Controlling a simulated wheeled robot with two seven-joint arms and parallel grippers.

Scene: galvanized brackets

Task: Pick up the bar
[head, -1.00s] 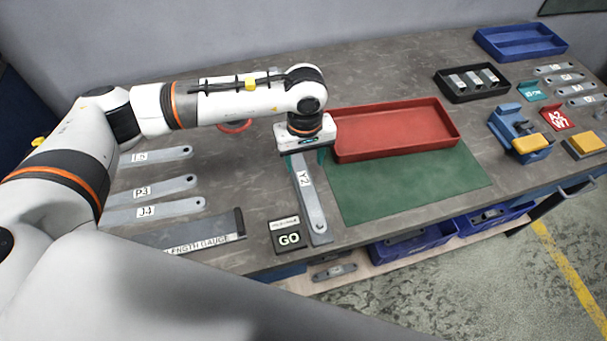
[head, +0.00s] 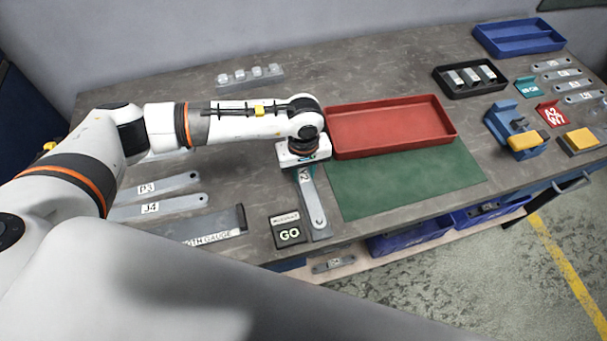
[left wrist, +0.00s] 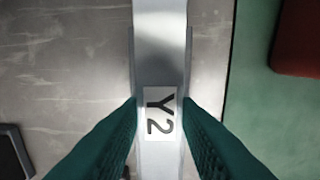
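The bar (head: 316,207) is a flat grey metal strip labelled Y2, with a hole near its front end. It lies lengthwise on a grey base piece, just left of the green mat. My left gripper (head: 304,166) is down over the bar's far part and hides that end in the head view. In the left wrist view the teal fingers (left wrist: 160,102) stand on both sides of the bar (left wrist: 160,65) by its label, close against its edges with no clear gap. The bar looks still down at the base. My right gripper is not in view.
A red tray (head: 391,112) stands right behind the green mat (head: 400,182). A GO block (head: 288,232) sits left of the bar's front end, near the table edge. Bars P3 (head: 158,186) and J4 (head: 160,207) and a length gauge (head: 205,226) lie to the left.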

